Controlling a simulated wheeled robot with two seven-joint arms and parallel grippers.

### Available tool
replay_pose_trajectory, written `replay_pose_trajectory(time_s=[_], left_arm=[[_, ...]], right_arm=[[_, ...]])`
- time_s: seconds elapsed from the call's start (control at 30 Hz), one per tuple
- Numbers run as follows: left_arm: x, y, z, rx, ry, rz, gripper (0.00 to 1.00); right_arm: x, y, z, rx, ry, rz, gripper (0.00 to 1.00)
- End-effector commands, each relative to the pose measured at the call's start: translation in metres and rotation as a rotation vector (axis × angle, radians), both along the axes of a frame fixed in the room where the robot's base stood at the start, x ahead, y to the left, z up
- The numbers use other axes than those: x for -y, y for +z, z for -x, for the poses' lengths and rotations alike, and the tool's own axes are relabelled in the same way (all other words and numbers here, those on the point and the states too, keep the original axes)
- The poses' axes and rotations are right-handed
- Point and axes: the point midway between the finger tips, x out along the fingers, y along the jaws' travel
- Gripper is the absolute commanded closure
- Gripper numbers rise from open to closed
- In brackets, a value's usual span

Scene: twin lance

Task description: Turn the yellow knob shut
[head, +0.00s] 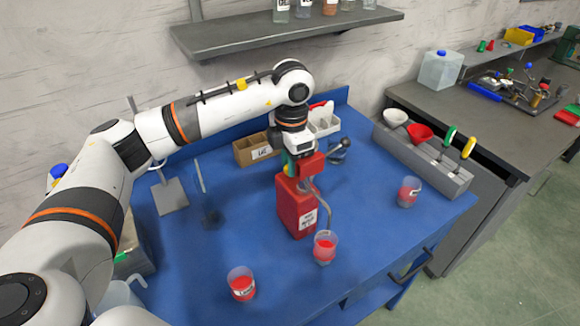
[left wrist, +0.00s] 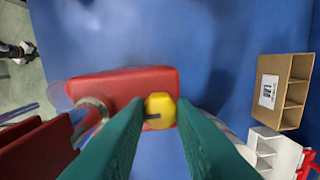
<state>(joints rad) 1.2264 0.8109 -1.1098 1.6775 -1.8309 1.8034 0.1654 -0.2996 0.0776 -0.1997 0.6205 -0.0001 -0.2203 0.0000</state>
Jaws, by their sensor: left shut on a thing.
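The yellow knob (left wrist: 159,103) is on the red container in the left wrist view. My left gripper (left wrist: 160,112) has its two green fingers on either side of the knob, shut on it. In the head view, my left gripper (head: 289,168) reaches down to the top of the red container (head: 296,212), and the knob is mostly hidden there. The container also shows in the left wrist view (left wrist: 100,86). A curved metal spout (head: 328,207) runs down from it over a clear cup with red contents (head: 325,247). My right gripper is not in view.
More cups with red contents stand on the blue table (head: 370,225), at the front left (head: 241,284) and right (head: 408,192). A cardboard box (head: 252,149) is behind the container. A grey rack (head: 420,160) lines the right edge; a shelf (head: 235,45) hangs above.

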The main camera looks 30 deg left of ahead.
Motion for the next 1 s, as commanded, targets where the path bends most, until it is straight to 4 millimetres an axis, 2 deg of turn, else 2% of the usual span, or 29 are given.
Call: replay_pose_trajectory(time_s=[0.3, 0.73, 0.77, 0.8, 0.87, 1.0], left_arm=[[-0.0002, 0.0004, -0.0002, 0.002, -0.077, 0.000, 1.00], [-0.0002, 0.0008, -0.0002, 0.002, -0.082, 0.000, 1.00], [-0.0002, 0.0008, -0.0002, 0.002, -0.082, 0.000, 0.73], [-0.0002, 0.0008, -0.0002, 0.002, -0.082, 0.000, 0.66], [-0.0002, 0.0007, -0.0002, 0.002, -0.082, 0.000, 0.56], [-0.0001, 0.0005, -0.0001, 0.001, -0.082, 0.000, 0.55]], right_arm=[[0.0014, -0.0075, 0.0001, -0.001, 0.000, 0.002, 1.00], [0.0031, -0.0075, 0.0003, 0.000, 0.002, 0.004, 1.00], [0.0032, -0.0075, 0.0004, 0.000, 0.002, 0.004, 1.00], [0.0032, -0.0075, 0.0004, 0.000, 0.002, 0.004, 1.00], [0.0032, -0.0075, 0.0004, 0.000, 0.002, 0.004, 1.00], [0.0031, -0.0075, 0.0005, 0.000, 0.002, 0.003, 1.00]])
